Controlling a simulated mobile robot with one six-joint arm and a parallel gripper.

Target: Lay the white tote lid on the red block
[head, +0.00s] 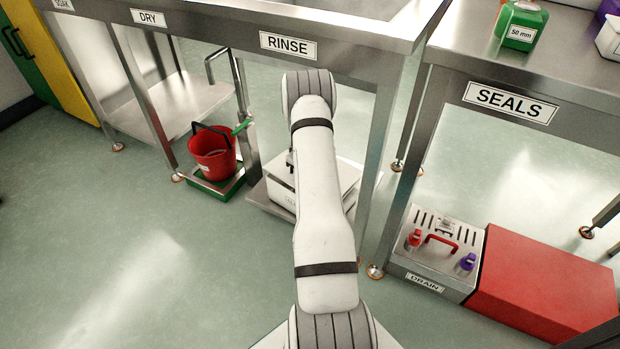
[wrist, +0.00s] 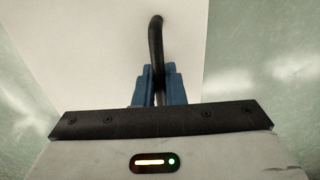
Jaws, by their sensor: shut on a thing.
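The white tote lid (wrist: 85,50) fills the left and middle of the wrist view, with a black bar handle (wrist: 155,40) rising from it. My gripper (wrist: 158,82) has its blue fingers shut on this handle. In the head view the white tote (head: 283,192) is on the low shelf under the RINSE bench, mostly behind my arm. My gripper is mostly hidden there, and I cannot tell whether the lid touches the tote. The red block (head: 545,285) lies on the floor at the lower right, its flat top bare.
The DRAIN box (head: 437,255), with a red handle and red and purple knobs, adjoins the red block's left side. The SEALS bench (head: 510,103) stands above and behind. A red bucket (head: 212,152) stands left of the tote. The floor at lower left is clear.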

